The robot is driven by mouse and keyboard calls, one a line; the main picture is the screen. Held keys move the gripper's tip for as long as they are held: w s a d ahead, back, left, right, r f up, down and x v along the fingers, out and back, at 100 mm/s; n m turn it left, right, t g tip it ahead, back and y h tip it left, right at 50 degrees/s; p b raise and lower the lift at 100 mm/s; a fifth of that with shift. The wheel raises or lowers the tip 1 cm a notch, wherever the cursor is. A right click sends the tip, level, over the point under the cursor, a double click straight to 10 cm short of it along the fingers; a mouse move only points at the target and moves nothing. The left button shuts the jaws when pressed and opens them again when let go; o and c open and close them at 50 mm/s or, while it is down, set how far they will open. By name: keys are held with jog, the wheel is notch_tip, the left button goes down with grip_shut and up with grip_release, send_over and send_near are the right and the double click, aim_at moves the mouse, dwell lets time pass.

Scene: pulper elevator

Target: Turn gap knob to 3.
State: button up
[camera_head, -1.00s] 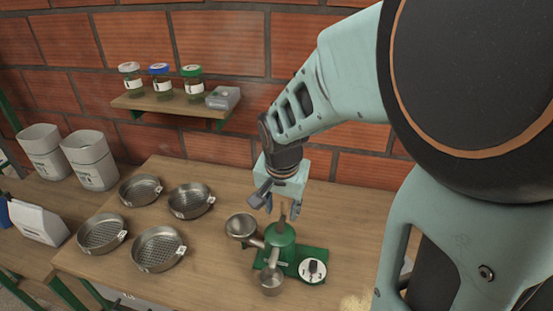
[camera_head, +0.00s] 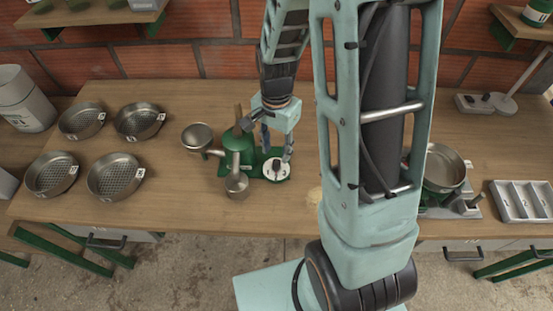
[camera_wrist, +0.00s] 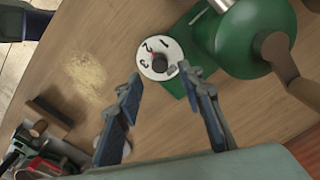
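The gap knob (camera_head: 276,168) is a small dark knob on a round white dial, on the green base of the grinder (camera_head: 239,153). In the wrist view the knob (camera_wrist: 160,63) sits at the dial's middle, with 1, 2 and 3 readable around it. A small reddish mark shows on the 2–3 side; I cannot tell the exact setting. My gripper (camera_head: 277,146) is just above and behind the dial, pointing down. In the wrist view its two blue-padded fingers (camera_wrist: 161,76) are spread, with nothing between them and the dial beyond their tips.
The grinder's green body and brown handle (camera_wrist: 298,90) stand close beside the dial. A metal bowl (camera_head: 197,136) and a metal cup (camera_head: 237,185) are attached to it. Several sieve pans (camera_head: 115,177) lie to the left. The wooden table (camera_head: 180,200) is clear in front.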

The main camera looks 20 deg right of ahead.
aim_at(276, 162)
jog(key=shift+f, duration=3.2)
grip_shut()
